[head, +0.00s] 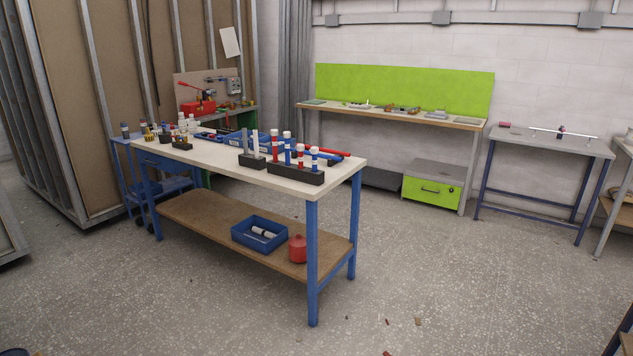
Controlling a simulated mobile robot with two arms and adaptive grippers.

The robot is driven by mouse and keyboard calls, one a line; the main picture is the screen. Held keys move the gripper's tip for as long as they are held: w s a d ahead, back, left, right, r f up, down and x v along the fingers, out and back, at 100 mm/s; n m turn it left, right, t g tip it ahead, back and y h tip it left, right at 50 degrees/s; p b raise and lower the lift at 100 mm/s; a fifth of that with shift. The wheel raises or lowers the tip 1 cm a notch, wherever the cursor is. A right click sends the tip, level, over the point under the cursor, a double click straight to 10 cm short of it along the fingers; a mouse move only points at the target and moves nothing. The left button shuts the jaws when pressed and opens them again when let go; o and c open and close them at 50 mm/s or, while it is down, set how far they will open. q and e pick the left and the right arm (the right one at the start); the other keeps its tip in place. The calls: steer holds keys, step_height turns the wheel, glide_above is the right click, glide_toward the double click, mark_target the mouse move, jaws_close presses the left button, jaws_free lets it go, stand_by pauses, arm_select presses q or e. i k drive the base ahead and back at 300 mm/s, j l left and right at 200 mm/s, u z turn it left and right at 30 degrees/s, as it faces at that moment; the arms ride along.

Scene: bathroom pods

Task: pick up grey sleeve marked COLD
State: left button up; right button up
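A white-topped workbench (215,163) with blue legs stands left of centre, several steps away. On it a black block (251,161) holds slim upright grey pieces (245,141). A longer black block (296,173) beside it holds several upright red, blue and white tubes. Lettering is too small to read, so I cannot tell whether any grey piece is a sleeve marked COLD. Neither of my grippers is in view.
The bench's lower shelf carries a blue bin (259,233) and a red canister (298,248). A green-backed bench (400,110) and a small grey table (550,141) stand along the back wall. The speckled floor in front is mostly clear, with small scraps.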

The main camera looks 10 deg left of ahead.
mark_target(125, 129)
steer(key=i+l, duration=0.2)
steer(key=i, duration=0.35)
steer(key=i+l+z, duration=0.1)
steer(key=i, duration=0.45)
steer(key=i+j+u, duration=0.2)
steer(key=i+u, duration=0.25)
steer(key=i+j+u, duration=0.1)
steer(key=i+u, duration=0.65)
steer(key=u, duration=0.2)
steer(key=i+l+u, duration=0.25)
steer(key=u, duration=0.2)
steer(key=i+u, duration=0.35)
steer(key=i, duration=1.7)
steer(key=i+z, duration=0.1)
steer(key=i, duration=0.85)
steer(key=i+j, duration=0.1)
steer(key=i, duration=0.85)
steer(key=i+j+z, duration=0.2)
steer(key=i+z, duration=0.25)
steer(key=i+j+z, duration=1.1)
steer(key=j+z, duration=0.2)
steer(key=i+j+z, duration=0.1)
steer(key=j+z, duration=0.3)
steer(key=j, duration=0.2)
steer(key=j+z, duration=0.35)
steer(key=j, duration=0.3)
steer(key=j+z, duration=0.4)
steer(key=j, duration=0.25)
steer(key=k, duration=0.05)
